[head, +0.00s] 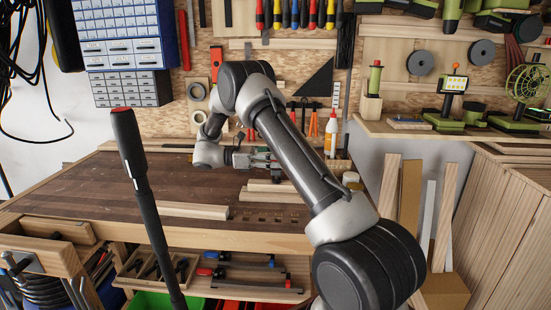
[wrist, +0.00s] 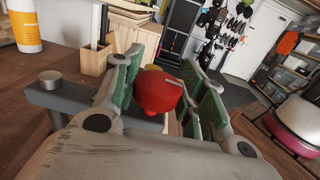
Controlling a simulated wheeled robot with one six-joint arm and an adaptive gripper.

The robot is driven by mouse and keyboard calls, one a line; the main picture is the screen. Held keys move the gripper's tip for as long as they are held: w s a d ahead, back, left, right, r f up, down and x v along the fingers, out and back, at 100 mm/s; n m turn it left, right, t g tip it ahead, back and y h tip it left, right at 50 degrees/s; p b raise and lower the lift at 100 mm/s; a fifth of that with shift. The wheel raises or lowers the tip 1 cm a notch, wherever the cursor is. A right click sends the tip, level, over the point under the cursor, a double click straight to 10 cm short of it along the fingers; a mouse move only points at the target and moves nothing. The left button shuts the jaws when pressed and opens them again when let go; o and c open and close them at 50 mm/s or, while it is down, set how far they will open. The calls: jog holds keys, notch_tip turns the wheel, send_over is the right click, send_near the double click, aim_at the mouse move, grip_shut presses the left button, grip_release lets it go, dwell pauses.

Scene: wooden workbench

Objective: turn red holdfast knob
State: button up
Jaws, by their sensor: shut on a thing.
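The red knob (wrist: 158,92) is in the middle of the wrist view, rounded and bright red. My gripper (wrist: 160,98) is around it, with a green-padded finger on each side, shut on the knob. Much of the knob's sides and what lies below it are hidden by the fingers and gripper body. In the head view my gripper (head: 262,159) is at the back of the workbench (head: 110,180), and I cannot make out the knob there.
Pale wooden boards (head: 272,190) lie in front of my gripper. A white bottle with an orange label (head: 331,138) stands to its right; it also shows in the wrist view (wrist: 26,24), near a wooden holder (wrist: 97,60). The bench's left part is clear.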

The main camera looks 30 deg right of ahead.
jog(key=o, duration=1)
jog(key=shift+o, duration=0.2)
